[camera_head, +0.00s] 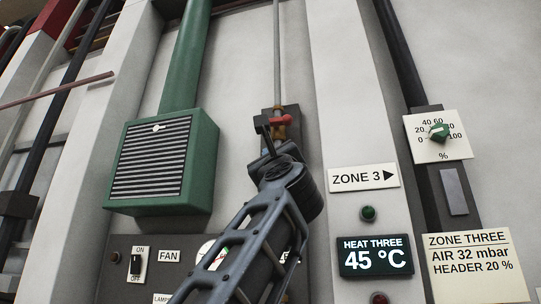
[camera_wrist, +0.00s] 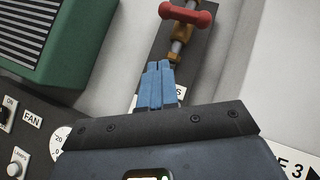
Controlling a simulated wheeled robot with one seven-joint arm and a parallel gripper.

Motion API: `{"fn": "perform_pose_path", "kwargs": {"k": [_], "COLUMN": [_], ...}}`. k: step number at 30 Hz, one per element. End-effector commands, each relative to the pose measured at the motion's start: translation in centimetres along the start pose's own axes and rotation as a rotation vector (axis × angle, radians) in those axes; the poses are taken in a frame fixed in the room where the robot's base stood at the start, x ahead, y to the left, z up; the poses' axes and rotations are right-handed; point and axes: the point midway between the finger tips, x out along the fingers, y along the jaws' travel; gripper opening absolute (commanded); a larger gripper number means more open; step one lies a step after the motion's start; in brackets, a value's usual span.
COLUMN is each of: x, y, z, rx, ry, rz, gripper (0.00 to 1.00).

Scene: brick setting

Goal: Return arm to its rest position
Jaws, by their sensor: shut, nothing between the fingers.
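My arm rises from the bottom of the head view, and my gripper (camera_head: 264,128) is at its upper end, in front of the wall. In the wrist view my gripper (camera_wrist: 159,68) shows two blue fingers pressed together with nothing between them. A red-handled valve (camera_head: 281,120) on a thin vertical pipe is just right of my gripper in the head view. In the wrist view the valve's red handle (camera_wrist: 187,16) is above and beyond the fingertips, with a visible space below its brass body. My arm hides part of the panel behind it.
A green louvred box (camera_head: 163,160) juts out to the left. Below it is a dark panel with a fan switch (camera_head: 136,264) and a partly hidden gauge (camera_head: 206,252). To the right are a heat display (camera_head: 375,256), a green dial (camera_head: 438,131) and a zone three sign (camera_head: 474,265).

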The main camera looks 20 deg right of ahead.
Motion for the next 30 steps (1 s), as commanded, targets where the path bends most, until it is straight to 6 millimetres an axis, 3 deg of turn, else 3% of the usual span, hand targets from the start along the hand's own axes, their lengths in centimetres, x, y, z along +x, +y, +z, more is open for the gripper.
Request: {"fn": "perform_pose_path", "kwargs": {"k": [12, 16, 23, 30], "x": [0.0, -0.8, -5.2, -11.6], "y": [0.1, 1.1, 5.5, 9.7], "z": [-0.1, -1.2, -6.5, -13.0], "rx": [-0.004, -0.069, -0.388, -0.750], "ry": [0.000, 0.006, 0.018, 0.007], "rz": [0.000, 0.006, 0.038, 0.092], "gripper": [0.00, 0.00, 0.00, 0.00]}}
